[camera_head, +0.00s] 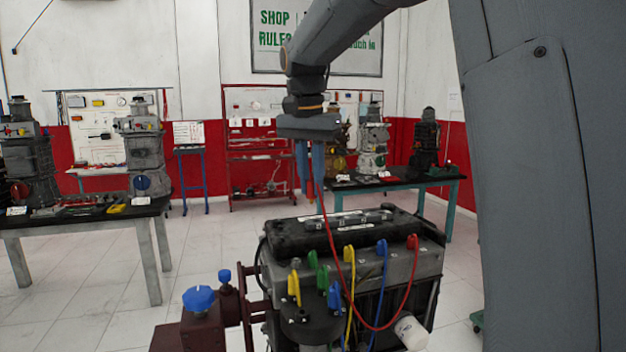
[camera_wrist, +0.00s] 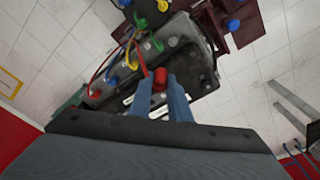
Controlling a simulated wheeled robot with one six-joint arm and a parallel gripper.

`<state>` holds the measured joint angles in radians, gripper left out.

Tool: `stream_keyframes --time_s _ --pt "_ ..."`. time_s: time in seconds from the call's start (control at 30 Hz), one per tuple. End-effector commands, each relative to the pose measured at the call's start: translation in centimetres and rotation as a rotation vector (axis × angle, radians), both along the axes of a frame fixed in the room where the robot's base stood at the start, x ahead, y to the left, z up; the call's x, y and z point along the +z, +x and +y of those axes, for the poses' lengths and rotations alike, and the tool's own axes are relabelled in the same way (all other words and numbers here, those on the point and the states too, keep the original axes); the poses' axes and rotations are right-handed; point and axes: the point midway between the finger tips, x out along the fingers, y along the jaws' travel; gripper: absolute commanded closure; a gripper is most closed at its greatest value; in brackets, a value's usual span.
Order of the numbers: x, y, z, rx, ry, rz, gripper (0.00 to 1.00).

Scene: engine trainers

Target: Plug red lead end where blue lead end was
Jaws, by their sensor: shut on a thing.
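My gripper (camera_head: 310,180) is above the engine block, pointing down, shut on a red lead end. The red lead end shows between my fingers (camera_wrist: 160,88) in the wrist view as a red plug (camera_wrist: 160,74). The red lead (camera_head: 383,326) hangs from it in a loop to a red plug (camera_head: 412,242) on the engine's right side. A blue plug (camera_head: 382,247) sits beside that one, with a blue lead running down. Another blue plug (camera_head: 335,295) is at the round black cap (camera_head: 308,325). I cannot tell which socket the blue lead end was in.
Yellow (camera_head: 349,254) and green (camera_head: 312,259) plugs stand close to the blue and red ones. A dark red stand with a blue knob (camera_head: 199,299) is at the left. Workbenches (camera_head: 85,222) with engine trainers are behind. The air around my gripper is clear.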

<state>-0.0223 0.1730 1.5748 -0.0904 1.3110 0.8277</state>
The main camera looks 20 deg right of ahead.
Motion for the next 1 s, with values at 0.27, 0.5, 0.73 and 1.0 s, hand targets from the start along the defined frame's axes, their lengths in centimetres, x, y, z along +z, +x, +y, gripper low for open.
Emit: stream_keyframes --time_s 0.27,0.5,0.73,1.0 --pt "0.0 -2.3 1.1 0.001 0.0 0.0 1.0" --pt "0.1 -4.3 1.9 0.002 0.001 -0.001 1.0" --pt "0.0 -6.2 2.8 0.001 0.001 -0.001 1.0" --pt "0.1 -8.5 3.8 0.001 0.0 -0.001 1.0"
